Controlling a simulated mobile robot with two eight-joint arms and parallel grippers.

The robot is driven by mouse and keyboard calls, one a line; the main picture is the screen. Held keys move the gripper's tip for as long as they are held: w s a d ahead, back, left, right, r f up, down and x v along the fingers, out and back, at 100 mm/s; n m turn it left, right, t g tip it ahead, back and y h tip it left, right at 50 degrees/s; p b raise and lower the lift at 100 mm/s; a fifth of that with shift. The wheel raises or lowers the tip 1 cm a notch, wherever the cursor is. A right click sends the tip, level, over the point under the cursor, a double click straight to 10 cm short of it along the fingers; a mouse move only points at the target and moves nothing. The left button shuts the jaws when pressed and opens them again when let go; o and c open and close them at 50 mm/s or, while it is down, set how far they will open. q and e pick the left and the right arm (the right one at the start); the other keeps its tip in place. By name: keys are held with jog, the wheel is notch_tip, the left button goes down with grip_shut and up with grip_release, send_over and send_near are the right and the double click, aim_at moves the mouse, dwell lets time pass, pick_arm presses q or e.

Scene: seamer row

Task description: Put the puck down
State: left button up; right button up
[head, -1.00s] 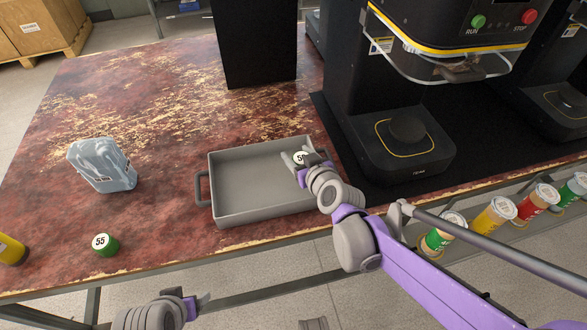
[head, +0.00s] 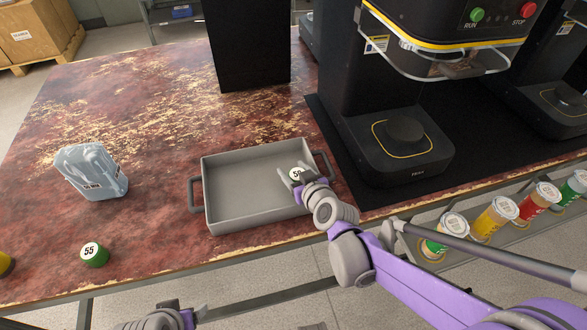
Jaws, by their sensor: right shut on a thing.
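A puck (head: 297,174) with a white numbered top sits between the fingers of my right gripper (head: 296,176). The gripper is shut on it at the right side of the grey tray (head: 203,190), inside or just over the tray's right end. I cannot tell whether the puck touches the tray floor. A second puck (head: 94,254), green with a white top marked 55, stands on the table left of the tray. My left gripper (head: 201,311) shows only in part at the bottom edge, and its opening is unclear.
Several coloured cans (head: 495,218) line a front rail. The tray's left part is empty.

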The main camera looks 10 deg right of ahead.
jog(key=o, duration=1.4)
jog(key=shift+o, duration=0.2)
jog(key=shift+r, duration=0.2)
jog(key=shift+r+p, duration=0.45)
jog(key=shift+r, duration=0.1)
jog(key=p+v, duration=0.4)
jog(key=v, duration=0.8)
jog(key=s+d+f+m+g+h, duration=0.1)
jog(key=s+f+g, duration=0.2)
jog(key=s, duration=0.5)
jog(key=s+d+f+m+g+h, duration=0.1)
jog(key=s+d+f+g, duration=0.1)
jog(key=s+g, duration=0.3)
jog(key=s+f, duration=0.1)
jog(key=s, duration=0.3)
jog(key=shift+f+g+h, duration=0.2)
jog(key=shift+g+h, duration=0.1)
jog(key=shift+g, duration=0.1)
